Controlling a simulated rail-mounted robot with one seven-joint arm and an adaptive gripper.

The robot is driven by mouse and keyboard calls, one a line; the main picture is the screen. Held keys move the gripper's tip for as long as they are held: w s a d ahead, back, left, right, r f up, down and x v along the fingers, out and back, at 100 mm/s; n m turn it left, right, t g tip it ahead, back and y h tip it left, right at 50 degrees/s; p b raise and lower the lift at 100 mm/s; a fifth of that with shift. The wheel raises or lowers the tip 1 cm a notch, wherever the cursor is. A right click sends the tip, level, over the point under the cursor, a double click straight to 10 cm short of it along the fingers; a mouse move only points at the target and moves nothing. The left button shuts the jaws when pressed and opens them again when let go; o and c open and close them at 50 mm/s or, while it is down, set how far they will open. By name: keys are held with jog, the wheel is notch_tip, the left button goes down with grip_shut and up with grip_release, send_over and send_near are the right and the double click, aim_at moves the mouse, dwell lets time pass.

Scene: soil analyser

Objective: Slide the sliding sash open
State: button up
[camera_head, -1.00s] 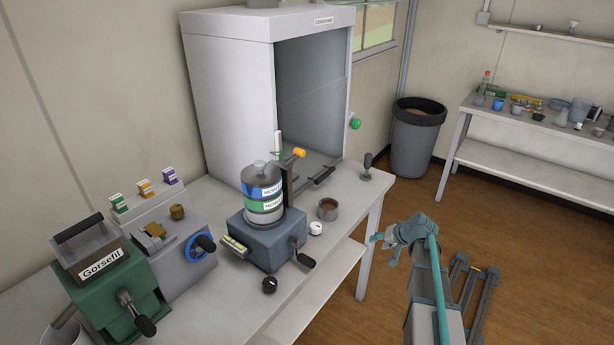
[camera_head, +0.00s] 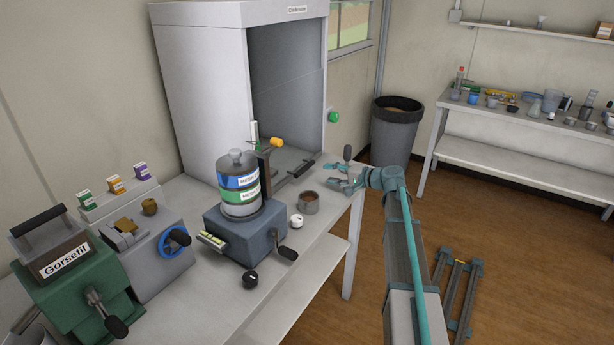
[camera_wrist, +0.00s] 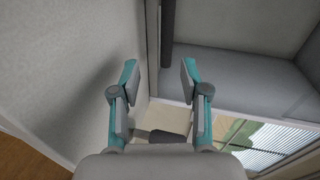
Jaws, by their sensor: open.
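A tall white cabinet (camera_head: 204,75) with an open-looking, dark grey front stands at the back of the bench. A line crosses that front, but I cannot tell clear sash from opening. A dark bar-like handle (camera_head: 299,169) lies low at the cabinet's front; I cannot tell whether it belongs to the sash. My gripper (camera_head: 337,177) is in front of the cabinet, to the right of this handle and apart from it. In the wrist view, my gripper (camera_wrist: 158,82) has its fingers spread with nothing between them. A dark upright bar (camera_wrist: 167,35) shows beyond the fingers.
A blue-grey device with stacked jars (camera_head: 240,184), a small brown-filled pot (camera_head: 308,202) and a black-knobbed lever (camera_head: 347,153) stand on the bench (camera_head: 318,243). A bin (camera_head: 396,132) stands behind on the floor.

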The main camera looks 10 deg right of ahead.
aim_at(307, 169)
jog(key=shift+w+a+r+y, duration=0.2)
jog(key=shift+w+a+y, duration=0.15)
jog(key=shift+a+y, duration=0.1)
jog(key=p+x, duration=0.1)
jog(key=x, duration=0.9)
jog(key=shift+w+a+f+p, duration=0.1)
jog(key=shift+w+p, duration=0.05)
jog(key=shift+p, duration=0.15)
grip_shut()
